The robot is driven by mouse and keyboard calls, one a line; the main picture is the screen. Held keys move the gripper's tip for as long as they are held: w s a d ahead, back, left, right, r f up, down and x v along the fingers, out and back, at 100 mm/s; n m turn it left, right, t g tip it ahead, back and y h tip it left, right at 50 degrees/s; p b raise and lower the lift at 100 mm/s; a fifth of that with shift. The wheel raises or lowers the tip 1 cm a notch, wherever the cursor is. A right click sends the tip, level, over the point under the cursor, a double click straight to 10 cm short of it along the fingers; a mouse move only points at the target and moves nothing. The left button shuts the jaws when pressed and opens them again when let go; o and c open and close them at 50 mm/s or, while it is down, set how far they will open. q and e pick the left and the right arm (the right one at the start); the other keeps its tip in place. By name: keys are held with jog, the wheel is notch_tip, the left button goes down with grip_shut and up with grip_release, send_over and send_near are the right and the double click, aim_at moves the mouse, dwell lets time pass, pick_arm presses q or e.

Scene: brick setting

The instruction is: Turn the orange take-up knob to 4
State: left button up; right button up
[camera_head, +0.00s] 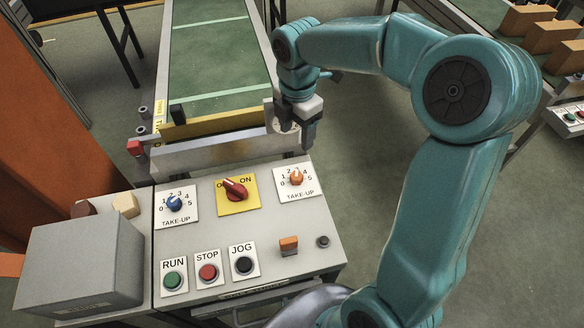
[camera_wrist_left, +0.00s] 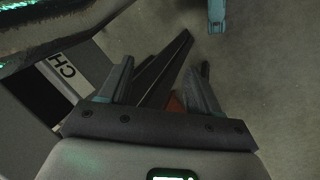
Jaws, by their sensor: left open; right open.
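The orange take-up knob (camera_head: 296,177) sits on a white dial plate marked up to 5, at the right of the control panel's upper row. Its pointer looks turned roughly upward, but the exact number is too small to tell. My right gripper (camera_head: 299,128) is open, just beyond the panel's far edge and above the orange knob in the picture, apart from it. My left gripper (camera_wrist_left: 160,82) shows only in the left wrist view, open, with a dark bar and a reddish patch seen between its fingers. The knob is not identifiable there.
The panel (camera_head: 215,240) also bears a blue take-up knob (camera_head: 174,203), a red ON switch (camera_head: 235,190), RUN (camera_head: 173,280), STOP (camera_head: 208,272) and JOG (camera_head: 243,265) buttons. A conveyor (camera_head: 215,60) lies behind. A grey box (camera_head: 80,268) stands at left.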

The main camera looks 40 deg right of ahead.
aim_at(296, 176)
jog(key=f, duration=1.5)
jog(key=shift+s+f+b, duration=0.2)
jog(key=shift+f+b, duration=0.05)
jog(key=shift+b, duration=0.15)
jog(key=shift+a, duration=0.1)
jog(key=c, duration=1.1)
